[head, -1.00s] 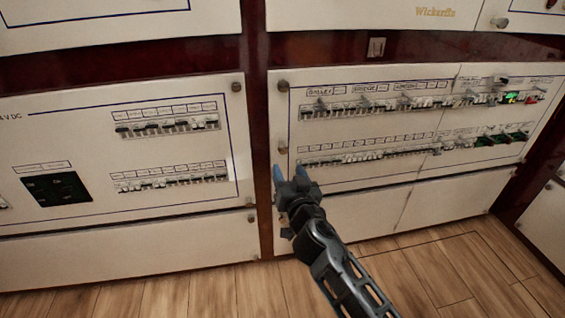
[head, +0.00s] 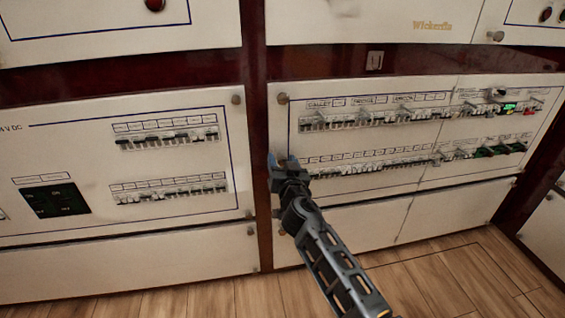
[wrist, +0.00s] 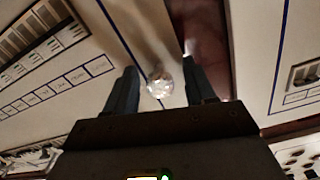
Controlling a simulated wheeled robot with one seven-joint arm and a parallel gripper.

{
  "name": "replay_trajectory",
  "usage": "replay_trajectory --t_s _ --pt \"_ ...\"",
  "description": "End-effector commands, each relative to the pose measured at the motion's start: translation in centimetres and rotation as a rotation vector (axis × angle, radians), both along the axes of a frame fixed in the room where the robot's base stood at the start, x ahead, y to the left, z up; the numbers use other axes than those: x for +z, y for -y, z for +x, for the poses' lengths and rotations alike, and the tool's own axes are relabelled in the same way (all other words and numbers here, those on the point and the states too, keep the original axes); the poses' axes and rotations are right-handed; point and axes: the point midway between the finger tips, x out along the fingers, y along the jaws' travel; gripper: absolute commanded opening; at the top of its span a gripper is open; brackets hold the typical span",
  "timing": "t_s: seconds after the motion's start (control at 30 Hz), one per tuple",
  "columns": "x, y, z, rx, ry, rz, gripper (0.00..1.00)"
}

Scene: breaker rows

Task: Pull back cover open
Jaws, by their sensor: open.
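The cover is probably the right-hand white breaker panel (head: 400,190), lying flat against the dark red frame with two rows of breakers. My gripper (head: 282,160) is at its left edge, open, with blue-grey fingers pointing at the panel. In the wrist view a round shiny knob (wrist: 160,85) sits on the panel near its edge, between my open fingers (wrist: 158,80). I cannot tell how deep the fingers reach around it. In the head view my gripper hides this knob. Another knob (head: 283,98) shows at the panel's top left corner.
A second white breaker panel (head: 75,130) stands to the left, across a narrow dark red post (head: 256,120). Plain white panels (head: 120,257) lie below. More panels (head: 375,22) are above. The wooden floor (head: 430,283) in front is clear.

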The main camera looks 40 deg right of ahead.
Motion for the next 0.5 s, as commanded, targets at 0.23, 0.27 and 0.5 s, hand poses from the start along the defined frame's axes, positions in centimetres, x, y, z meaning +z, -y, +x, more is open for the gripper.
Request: replay_trajectory --t_s 0.23,0.27,0.5 --pt "0.01 0.0 -0.02 0.0 0.0 0.0 0.42" --pt "0.01 0.0 -0.02 0.0 0.0 0.0 0.39" --pt "0.01 -0.01 -0.03 0.0 0.0 0.0 0.16"
